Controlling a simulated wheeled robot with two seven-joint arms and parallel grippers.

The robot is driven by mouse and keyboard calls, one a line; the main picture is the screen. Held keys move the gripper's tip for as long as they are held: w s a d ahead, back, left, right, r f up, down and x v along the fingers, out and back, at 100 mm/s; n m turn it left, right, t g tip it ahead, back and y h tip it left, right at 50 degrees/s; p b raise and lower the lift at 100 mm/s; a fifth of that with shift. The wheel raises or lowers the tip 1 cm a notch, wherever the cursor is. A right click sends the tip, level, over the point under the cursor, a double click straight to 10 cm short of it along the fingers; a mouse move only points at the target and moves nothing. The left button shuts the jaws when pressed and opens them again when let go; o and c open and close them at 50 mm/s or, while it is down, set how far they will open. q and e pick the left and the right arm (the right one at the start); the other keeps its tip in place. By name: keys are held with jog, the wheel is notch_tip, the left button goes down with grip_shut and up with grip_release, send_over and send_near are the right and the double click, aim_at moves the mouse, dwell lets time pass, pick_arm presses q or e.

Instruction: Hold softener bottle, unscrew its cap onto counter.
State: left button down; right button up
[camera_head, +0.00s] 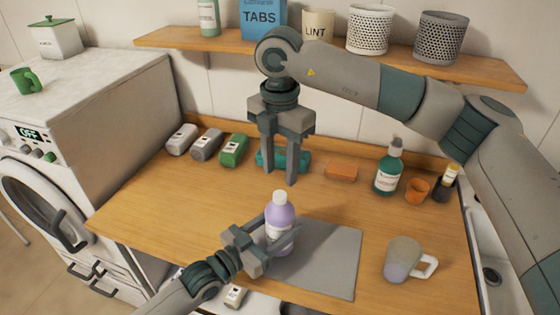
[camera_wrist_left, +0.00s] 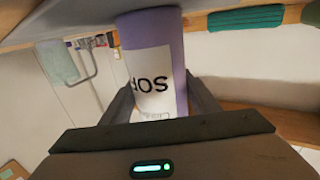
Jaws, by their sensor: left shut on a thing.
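The softener bottle (camera_head: 279,222) is light purple with a white label and stands upright over the left part of the grey mat (camera_head: 335,263). Its white cap (camera_head: 280,197) is on its top. My left gripper (camera_head: 272,234) is shut around the bottle's body from the front left. In the left wrist view the bottle (camera_wrist_left: 178,45) sits between the fingers, with part of its label showing. I cannot tell whether its base touches the mat. My right gripper (camera_head: 281,180) points down, empty, behind and above the cap, with a gap between its fingers.
A grey mug (camera_head: 403,260) stands right of the mat. A teal item (camera_head: 262,158) lies behind my right gripper. The counter's left part (camera_head: 170,205) is clear.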

aim_at(280, 194)
jog(key=shift+f, duration=3.4)
